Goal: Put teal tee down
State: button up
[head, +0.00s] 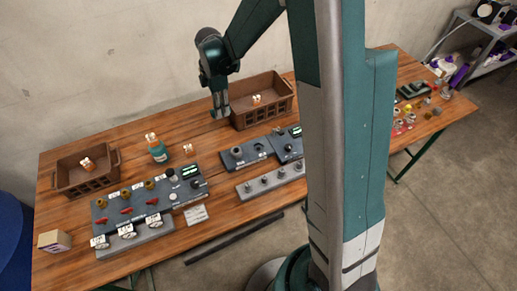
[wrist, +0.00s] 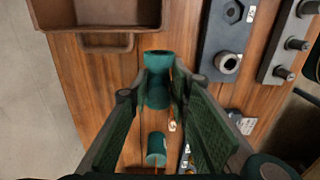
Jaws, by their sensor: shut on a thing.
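My gripper (head: 220,108) is shut on the teal tee (wrist: 158,80), which shows between the fingertips in the wrist view. The tee looks held above the wooden table (head: 120,140); its exact height is hard to tell. In the head view the tee cannot be made out clearly at the fingertips. My gripper is just left of the right-hand brown crate (head: 262,112), outside it.
Another brown crate (head: 75,182) is at the far left. A valve and gauge panel (head: 150,200) and dark fixture blocks (head: 248,155) lie nearer the front. Bare wood shows below my gripper.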

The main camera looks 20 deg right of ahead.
jog(key=s+d, duration=1)
jog(key=s, duration=0.4)
jog(key=shift+s+d+r, duration=0.2)
jog(key=shift+s+r, duration=0.1)
jog(key=shift+s, duration=0.1)
jog(key=shift+f, duration=0.1)
jog(key=shift+f, duration=2.85)
jog(key=shift+f+b, duration=0.5)
jog(key=shift+f, duration=1.6)
jog(key=shift+f+b, duration=0.6)
jog(key=shift+b, duration=0.05)
jog(key=o, duration=0.9)
